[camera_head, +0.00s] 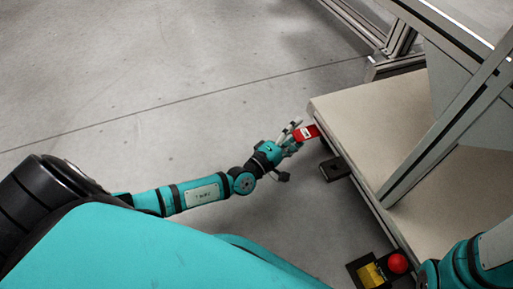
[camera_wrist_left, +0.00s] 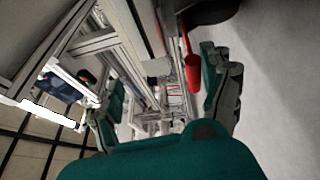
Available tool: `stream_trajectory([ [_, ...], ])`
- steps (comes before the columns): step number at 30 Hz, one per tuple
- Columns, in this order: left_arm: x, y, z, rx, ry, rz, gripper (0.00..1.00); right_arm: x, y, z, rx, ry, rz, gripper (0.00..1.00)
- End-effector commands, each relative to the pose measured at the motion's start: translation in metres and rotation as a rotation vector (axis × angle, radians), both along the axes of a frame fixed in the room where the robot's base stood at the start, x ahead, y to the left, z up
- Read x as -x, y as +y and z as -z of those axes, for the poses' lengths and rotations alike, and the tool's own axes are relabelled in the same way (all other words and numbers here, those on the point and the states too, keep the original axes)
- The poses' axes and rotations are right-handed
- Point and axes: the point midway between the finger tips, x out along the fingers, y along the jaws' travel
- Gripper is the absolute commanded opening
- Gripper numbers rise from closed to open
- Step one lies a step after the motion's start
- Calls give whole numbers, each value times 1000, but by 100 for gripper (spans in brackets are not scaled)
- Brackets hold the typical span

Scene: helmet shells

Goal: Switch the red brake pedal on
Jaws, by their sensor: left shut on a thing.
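The red brake pedal (camera_head: 306,133), a small red piece with a pale label, sits at the near left corner of the beige platform. My left gripper (camera_head: 293,138) reaches it from the left and is shut on it; the fingers hide part of it. In the left wrist view a red bar (camera_wrist_left: 193,73) stands beside the grey-tipped finger on the right; the exact contact cannot be told there. My right arm shows only as a teal link at the lower right edge of the head view; its gripper is out of view.
A black box (camera_head: 334,168) sits at the side of the beige platform (camera_head: 365,112). A red button (camera_head: 397,263) and a yellow block (camera_head: 371,275) are lower along that side. A metal frame (camera_head: 445,130) stands on the platform. The grey floor at left is clear.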

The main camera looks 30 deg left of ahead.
Motion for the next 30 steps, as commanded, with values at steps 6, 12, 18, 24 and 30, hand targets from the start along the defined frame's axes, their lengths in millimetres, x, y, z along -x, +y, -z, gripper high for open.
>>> stream_trajectory([
  [6,11,6,-16,8,-32,-6,57,0,0,-7,0,0,0,0],
  [12,25,9,-14,10,-27,-6,38,-1,0,-11,0,1,0,0],
  [18,41,12,-10,8,-19,-5,38,-1,0,-14,0,1,0,0],
  [24,55,16,-9,6,-16,-4,38,-1,0,-17,0,1,1,0],
  [30,69,19,-8,6,-13,-2,38,-1,0,-21,0,1,1,0],
])
